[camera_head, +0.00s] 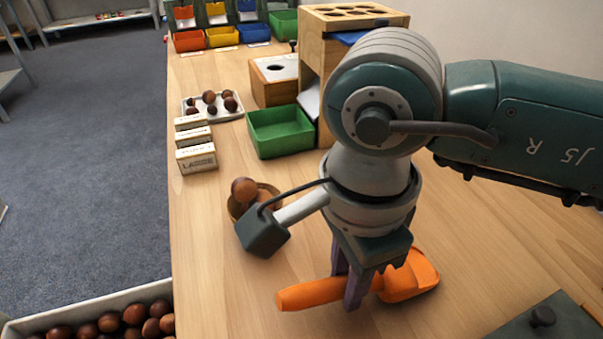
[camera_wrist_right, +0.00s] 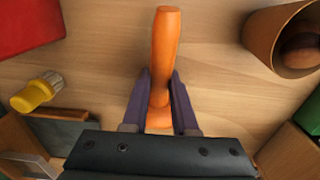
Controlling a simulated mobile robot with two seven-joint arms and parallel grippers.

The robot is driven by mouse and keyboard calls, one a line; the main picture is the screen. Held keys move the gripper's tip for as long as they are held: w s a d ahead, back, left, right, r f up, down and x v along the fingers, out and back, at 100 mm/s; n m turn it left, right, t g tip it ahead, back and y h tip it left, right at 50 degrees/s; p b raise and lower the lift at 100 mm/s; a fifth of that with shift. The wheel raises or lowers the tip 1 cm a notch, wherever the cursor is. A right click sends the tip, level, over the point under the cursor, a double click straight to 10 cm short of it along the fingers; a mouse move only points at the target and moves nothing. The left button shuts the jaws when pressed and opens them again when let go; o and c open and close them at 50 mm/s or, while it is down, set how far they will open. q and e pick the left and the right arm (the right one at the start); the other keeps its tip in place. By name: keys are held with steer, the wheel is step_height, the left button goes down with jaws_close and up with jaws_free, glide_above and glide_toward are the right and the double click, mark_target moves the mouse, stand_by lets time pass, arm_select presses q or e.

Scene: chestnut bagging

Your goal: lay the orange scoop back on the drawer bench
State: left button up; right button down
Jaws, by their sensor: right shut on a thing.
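The orange scoop (camera_head: 310,292) is held level, low over or on the wooden bench top (camera_head: 230,290); I cannot tell whether it touches. My right gripper (camera_head: 354,288) points down and is shut across the scoop's handle, with the scoop's head (camera_head: 415,276) to the right. In the right wrist view the orange handle (camera_wrist_right: 165,50) sticks out between the fingers of my right gripper (camera_wrist_right: 159,98). The scoop's head is mostly hidden there behind the gripper body. My left gripper is not in view.
A round wooden bowl (camera_head: 236,209) with chestnuts stands left of the gripper. A green tray (camera_head: 281,133), white boxes (camera_head: 196,158) and a chestnut tray (camera_head: 240,110) lie farther back. A dark plate (camera_head: 550,320) is at front right. Bare bench surrounds the scoop.

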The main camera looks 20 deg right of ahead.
steer(key=shift+f, duration=0.2)
steer(key=c, duration=0.7)
jaws_free()
steer(key=shift+r, duration=0.1)
